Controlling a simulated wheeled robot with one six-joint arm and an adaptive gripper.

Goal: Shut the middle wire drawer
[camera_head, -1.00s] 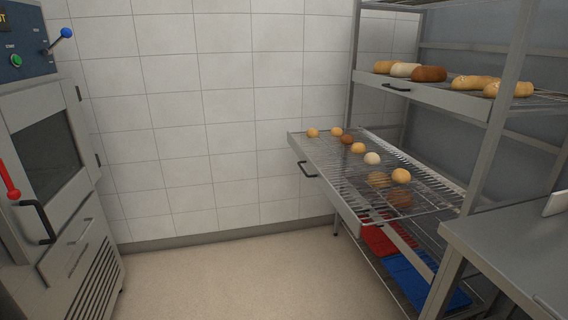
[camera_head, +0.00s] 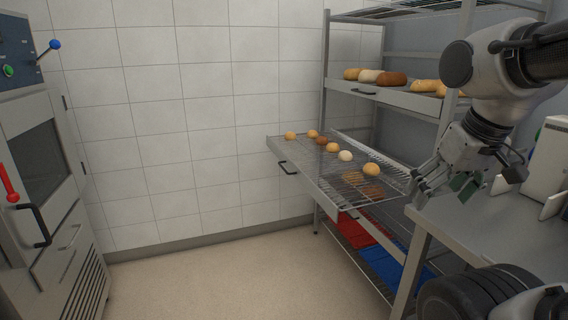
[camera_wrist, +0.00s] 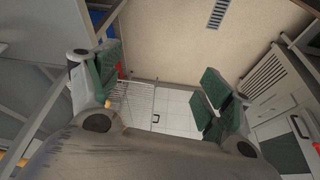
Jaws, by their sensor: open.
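The middle wire drawer (camera_head: 318,172) is pulled out of the rack toward the left, with several rolls on its wire floor. Its front panel carries a dark handle (camera_head: 288,168). In the wrist view the drawer's wire floor (camera_wrist: 137,97) shows beyond my gripper's left finger, with its dark handle (camera_wrist: 155,118) beside it. My gripper (camera_head: 437,187) is at the right, near the drawer's rear right end and above the steel table's edge, apart from the handle. Its green-padded fingers (camera_wrist: 160,88) are spread wide with nothing between them.
The upper drawer (camera_head: 378,92) with loaves is in the rack. Red (camera_head: 352,229) and blue (camera_head: 393,264) items lie on the bottom shelf. A steel table (camera_head: 450,225) stands at the right, an oven (camera_head: 50,190) at the left. The floor (camera_head: 220,280) between is clear.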

